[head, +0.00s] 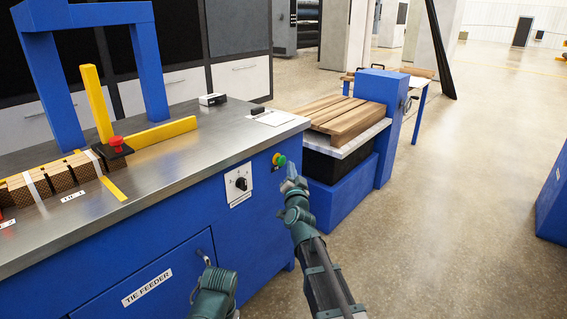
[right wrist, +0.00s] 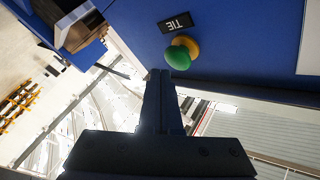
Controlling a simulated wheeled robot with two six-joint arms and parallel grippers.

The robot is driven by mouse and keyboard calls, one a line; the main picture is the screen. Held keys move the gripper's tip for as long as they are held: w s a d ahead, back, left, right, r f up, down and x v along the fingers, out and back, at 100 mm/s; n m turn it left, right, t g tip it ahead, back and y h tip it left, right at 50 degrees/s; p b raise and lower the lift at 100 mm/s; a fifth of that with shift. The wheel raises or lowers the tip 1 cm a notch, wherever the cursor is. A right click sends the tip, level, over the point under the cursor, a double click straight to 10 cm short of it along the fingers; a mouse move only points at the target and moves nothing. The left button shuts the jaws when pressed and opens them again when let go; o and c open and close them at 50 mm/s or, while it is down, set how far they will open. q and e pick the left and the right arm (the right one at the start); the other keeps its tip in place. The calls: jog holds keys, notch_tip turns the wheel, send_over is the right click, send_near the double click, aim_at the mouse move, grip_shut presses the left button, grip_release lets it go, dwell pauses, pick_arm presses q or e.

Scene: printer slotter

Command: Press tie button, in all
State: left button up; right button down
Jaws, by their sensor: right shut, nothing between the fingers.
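The tie button is a green cap on a yellow collar, on the blue front panel of the tie feeder (head: 160,225). It shows in the head view (head: 280,161) and, larger, in the right wrist view (right wrist: 177,57), beside a black TIE label (right wrist: 176,22). My right gripper (head: 291,172) is shut and empty, its tips just below and close to the button. In the right wrist view its closed fingers (right wrist: 160,75) point toward the button; I cannot tell whether they touch it. Part of my left arm shows at the bottom of the head view; its finger state is unclear.
A black rotary knob (head: 241,184) sits left of the button. The steel top carries tie bundles (head: 50,178), a red mushroom button (head: 117,142) and yellow guides (head: 160,133). Wooden boards (head: 345,115) lie on the blue stand to the right.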

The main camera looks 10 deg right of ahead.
jog(key=shift+w, duration=0.1)
jog(key=shift+w+a, duration=0.25)
dwell(0.3)
jog(key=shift+w+a, duration=0.35)
jog(key=shift+w, duration=0.15)
dwell(0.9)
jog(key=shift+s, duration=0.15)
dwell(0.3)
jog(key=shift+s+d, duration=0.6)
jog(key=shift+s, duration=0.1)
jog(key=shift+s+d, duration=0.8)
jog(key=shift+s, duration=0.2)
jog(key=shift+s+d, duration=0.75)
jog(key=shift+s, duration=0.25)
